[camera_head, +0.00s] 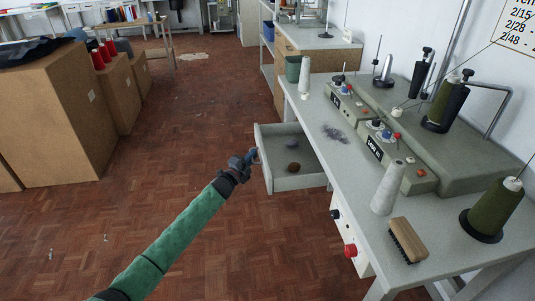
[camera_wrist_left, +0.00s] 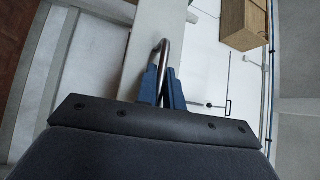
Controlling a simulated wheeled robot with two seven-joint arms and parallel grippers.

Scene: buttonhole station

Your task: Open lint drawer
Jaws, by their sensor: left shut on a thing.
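The grey lint drawer (camera_head: 300,183) is pulled out from under the left side of the workbench, and its inside shows. A brown clump (camera_head: 293,168) and a grey clump (camera_head: 289,143) of lint lie in it. My left gripper (camera_head: 253,155) is at the drawer's front face. In the left wrist view, its blue fingers (camera_wrist_left: 163,85) are shut on the bent metal handle (camera_wrist_left: 162,48) of the pale drawer front (camera_wrist_left: 150,20). My right gripper is not in view.
The workbench (camera_head: 342,170) carries grey buttonhole machines (camera_head: 395,165), thread cones (camera_head: 388,188), a brush (camera_head: 408,240) and loose lint (camera_head: 334,133). Cardboard boxes (camera_head: 60,110) stand at the left. The parquet floor (camera_head: 180,150) between is clear.

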